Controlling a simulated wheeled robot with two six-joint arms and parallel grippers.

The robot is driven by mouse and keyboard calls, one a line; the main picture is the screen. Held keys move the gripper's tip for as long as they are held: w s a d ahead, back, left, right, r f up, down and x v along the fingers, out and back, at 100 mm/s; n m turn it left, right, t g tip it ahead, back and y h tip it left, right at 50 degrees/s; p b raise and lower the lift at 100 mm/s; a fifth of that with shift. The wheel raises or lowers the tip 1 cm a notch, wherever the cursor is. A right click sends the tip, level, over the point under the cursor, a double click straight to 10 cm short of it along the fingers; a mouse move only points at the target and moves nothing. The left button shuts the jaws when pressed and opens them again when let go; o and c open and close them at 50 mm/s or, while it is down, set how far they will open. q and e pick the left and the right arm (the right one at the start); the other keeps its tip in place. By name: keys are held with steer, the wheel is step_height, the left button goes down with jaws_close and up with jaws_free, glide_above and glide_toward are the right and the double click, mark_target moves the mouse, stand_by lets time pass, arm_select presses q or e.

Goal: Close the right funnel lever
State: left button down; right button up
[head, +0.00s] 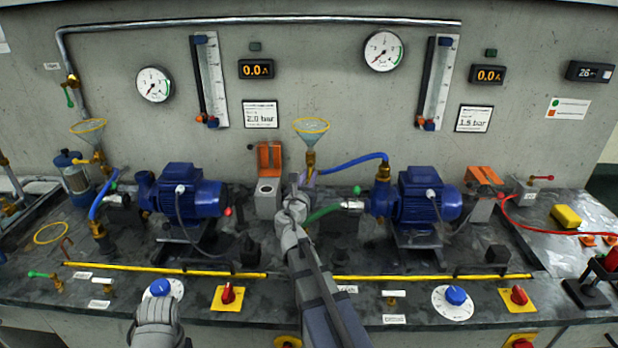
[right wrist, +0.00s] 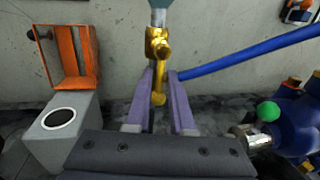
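The right funnel (head: 311,130) has a clear cone with a yellow rim and stands on a brass valve (head: 310,160) at the back of the bench. In the right wrist view, the brass valve body (right wrist: 158,45) carries a brass lever (right wrist: 159,82) that hangs down and ends in a rounded knob. My right gripper (head: 303,180) is at this valve, with its two purple-grey fingers (right wrist: 160,103) apart on either side of the lever. Small gaps show beside the lever. My left gripper (head: 157,312) is low at the front left, its fingers hidden.
A grey block with an orange bracket (head: 269,160) stands just left of my right gripper. A blue hose (head: 350,162) leads right from the valve to the right pump (head: 428,195). The left pump (head: 185,190) and a yellow rail (head: 165,269) lie left.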

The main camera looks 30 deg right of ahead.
jaws_close()
stand_by(1.0)
